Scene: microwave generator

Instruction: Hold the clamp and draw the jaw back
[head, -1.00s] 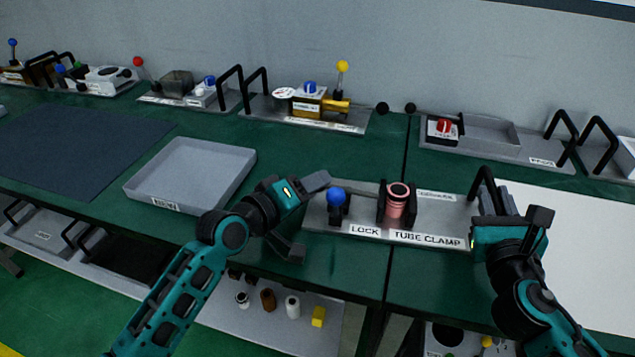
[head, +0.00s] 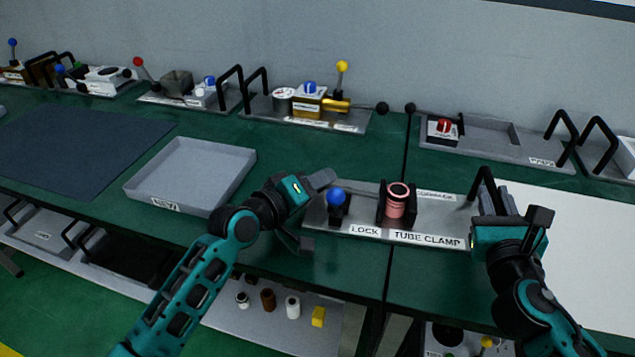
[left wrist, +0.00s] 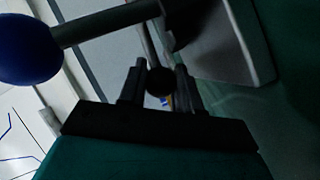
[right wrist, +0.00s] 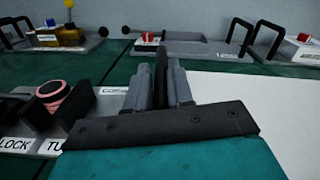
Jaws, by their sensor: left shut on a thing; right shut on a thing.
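The tube clamp has a grey base plate (head: 430,237) labelled LOCK and TUBE CLAMP. A pink ribbed tube (head: 396,207) stands upright between its black jaws (head: 382,204). A lever with a blue ball (head: 336,197) stands left of them; the ball is also in the left wrist view (left wrist: 28,48). My left gripper (head: 324,180) is at the clamp's left end. Its fingers are shut on a dark round-ended part (left wrist: 160,82), mostly hidden. My right gripper (head: 495,202) is shut on the black handle (head: 483,182) at the right end, seen between its fingers in the right wrist view (right wrist: 161,75).
A grey tray (head: 195,170) stands left of the clamp, beside a dark mat (head: 75,150). A white sheet (head: 590,245) lies to the right. Other fixtures with handles line the back. Several small items (head: 293,306) are on the shelf below.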

